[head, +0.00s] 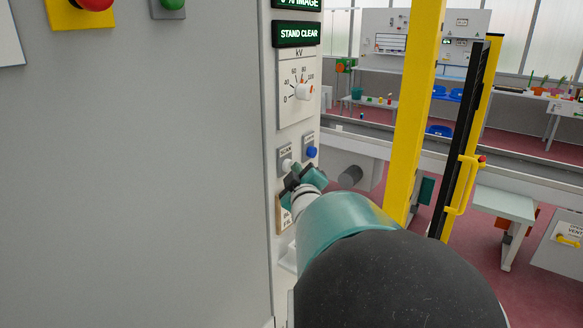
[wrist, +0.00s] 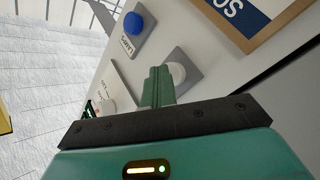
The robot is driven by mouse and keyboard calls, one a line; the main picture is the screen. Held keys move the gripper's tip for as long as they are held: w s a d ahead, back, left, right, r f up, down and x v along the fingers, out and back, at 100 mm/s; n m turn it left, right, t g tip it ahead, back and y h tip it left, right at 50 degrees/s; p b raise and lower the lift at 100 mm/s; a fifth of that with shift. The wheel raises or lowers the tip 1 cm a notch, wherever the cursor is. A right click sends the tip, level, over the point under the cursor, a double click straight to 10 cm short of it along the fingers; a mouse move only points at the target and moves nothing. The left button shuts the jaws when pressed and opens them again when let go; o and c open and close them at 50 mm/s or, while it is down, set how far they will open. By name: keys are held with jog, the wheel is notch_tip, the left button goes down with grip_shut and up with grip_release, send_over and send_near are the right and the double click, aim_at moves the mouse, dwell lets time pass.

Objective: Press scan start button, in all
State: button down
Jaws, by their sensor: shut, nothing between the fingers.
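A white round button (head: 287,164) sits on a grey plate labelled "SCAN" on the narrow panel face in the head view. It also shows in the wrist view (wrist: 178,73), partly hidden behind my fingers. My gripper (head: 292,180) is just below and in front of it in the head view. In the wrist view my gripper (wrist: 159,72) is shut, with its fingers together and empty, and its tips overlap the left edge of the white button. I cannot tell whether the tips touch it.
A blue button (head: 311,152) is beside the white one. Above are a kV dial (head: 304,90) and a "STAND CLEAR" sign (head: 297,34). A framed notice (wrist: 245,15) is close by in the wrist view. A yellow post (head: 415,110) stands to the right.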

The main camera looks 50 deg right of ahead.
jog(key=shift+s, duration=0.8)
jog(key=shift+s+d, duration=0.1)
jog(key=shift+s, duration=0.05)
jog(key=shift+s+d, duration=0.2)
jog(key=shift+s, duration=2.15)
